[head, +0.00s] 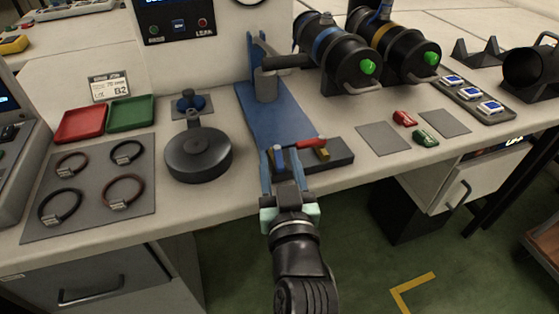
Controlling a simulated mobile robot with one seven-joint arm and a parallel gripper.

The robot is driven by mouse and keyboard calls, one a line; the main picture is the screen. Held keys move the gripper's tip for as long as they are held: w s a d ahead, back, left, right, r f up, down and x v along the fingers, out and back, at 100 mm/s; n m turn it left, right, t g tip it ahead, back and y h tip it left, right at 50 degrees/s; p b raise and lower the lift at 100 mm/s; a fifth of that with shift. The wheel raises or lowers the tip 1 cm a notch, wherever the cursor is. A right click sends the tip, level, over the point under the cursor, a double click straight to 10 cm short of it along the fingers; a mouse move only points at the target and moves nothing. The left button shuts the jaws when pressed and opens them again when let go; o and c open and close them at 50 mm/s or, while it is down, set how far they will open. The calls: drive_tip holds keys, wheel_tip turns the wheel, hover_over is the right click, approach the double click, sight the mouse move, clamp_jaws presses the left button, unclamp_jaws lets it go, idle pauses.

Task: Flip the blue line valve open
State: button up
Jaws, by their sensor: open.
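A red-handled lever (308,143) with a brass-coloured part (322,154) sits on a low dark block (338,155) at the bench's front edge, by the lower end of a blue plate (268,115). A small blue-knobbed fitting (190,102) stands on a grey pad at left. I cannot tell for sure which of these is the blue line valve. My gripper (281,157) is open, its two fingers pointing away from me at the left end of the dark block. The lever's left end shows near the right finger; whether they touch is unclear. I see nothing held.
Behind lie a blue-banded cylinder (335,50) and a yellow-banded cylinder (398,48) with green tips. Red (80,124) and green (131,113) trays and several rings are at left. Grey pads lie right.

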clamp_jaws()
idle(0.3)
drive_tip(key=shift+w, duration=0.1)
drive_tip(key=b, duration=0.1)
drive_tip(key=y+b, duration=0.1)
drive_tip(key=b, duration=0.1)
drive_tip(key=shift+d+f+n+y, duration=0.3)
drive_tip(key=shift+n, duration=0.1)
drive_tip(key=shift+d+r+n+g+y+b, duration=0.1)
drive_tip(key=shift+r+n+g+y+b, duration=0.1)
drive_tip(key=shift+n+y+b, duration=0.3)
drive_tip(key=shift+r+n+g+y+b, duration=0.1)
drive_tip(key=shift+n+g+y+b, duration=0.15)
drive_tip(key=shift+y+b, duration=0.35)
unclamp_jaws()
